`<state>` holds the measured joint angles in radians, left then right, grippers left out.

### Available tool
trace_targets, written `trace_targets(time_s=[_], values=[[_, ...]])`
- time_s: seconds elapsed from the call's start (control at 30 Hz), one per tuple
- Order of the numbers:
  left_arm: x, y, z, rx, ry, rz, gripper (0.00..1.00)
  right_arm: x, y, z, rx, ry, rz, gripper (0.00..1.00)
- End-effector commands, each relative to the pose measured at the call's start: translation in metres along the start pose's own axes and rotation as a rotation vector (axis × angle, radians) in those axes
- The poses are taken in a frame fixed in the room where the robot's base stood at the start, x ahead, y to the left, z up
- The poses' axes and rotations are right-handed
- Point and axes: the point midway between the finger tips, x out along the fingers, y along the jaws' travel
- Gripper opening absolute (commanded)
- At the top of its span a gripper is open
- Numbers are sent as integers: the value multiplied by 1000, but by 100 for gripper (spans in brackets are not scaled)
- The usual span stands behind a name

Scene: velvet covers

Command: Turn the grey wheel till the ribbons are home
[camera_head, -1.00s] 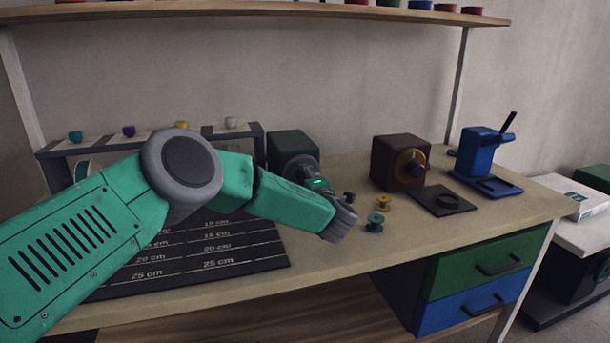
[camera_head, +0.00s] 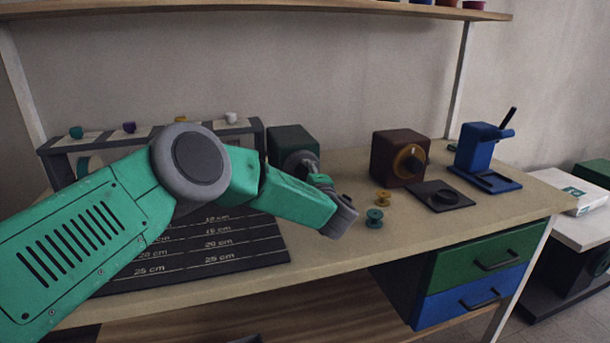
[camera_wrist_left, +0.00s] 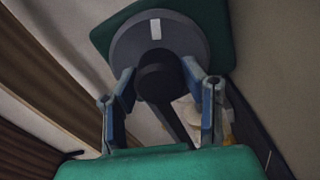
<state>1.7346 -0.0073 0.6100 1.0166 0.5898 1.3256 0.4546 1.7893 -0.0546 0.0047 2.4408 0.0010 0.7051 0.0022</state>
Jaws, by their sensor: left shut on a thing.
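The grey wheel (camera_head: 298,161) is on the front of a dark green box (camera_head: 291,140), partly hidden by my left arm in the head view. In the left wrist view the wheel (camera_wrist_left: 125,45) is a round grey disc with a white mark near its upper middle. A black knob (camera_wrist_left: 158,82) stands out towards the camera. My left gripper (camera_wrist_left: 160,73) has its blue-grey fingers on either side of the knob, shut on it. In the head view the gripper (camera_head: 309,170) is small and close to the wheel. I cannot clearly make out ribbons. My right gripper is out of view.
A yellow spool (camera_head: 383,198) and a teal spool (camera_head: 374,218) stand right of my wrist. Further right are a brown box with a dial (camera_head: 398,157) and a blue press (camera_head: 484,155). A black measuring mat (camera_head: 195,263) lies under my forearm. The front right tabletop is clear.

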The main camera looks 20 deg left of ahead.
Motion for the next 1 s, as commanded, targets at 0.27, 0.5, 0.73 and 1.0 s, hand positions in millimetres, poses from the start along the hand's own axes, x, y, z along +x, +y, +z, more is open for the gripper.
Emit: trace_targets(time_s=[0.27, 0.5, 0.73, 1.0], values=[[-3, -4, 2, 2, -8, -7, 58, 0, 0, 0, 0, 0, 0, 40], [-9, -2, 1, 1, -6, -4, 58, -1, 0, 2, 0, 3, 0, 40], [-50, -2, 3, 3, -10, -5, 58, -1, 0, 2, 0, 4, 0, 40], [-103, -3, 4, 4, -10, -6, 58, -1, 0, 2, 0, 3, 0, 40]])
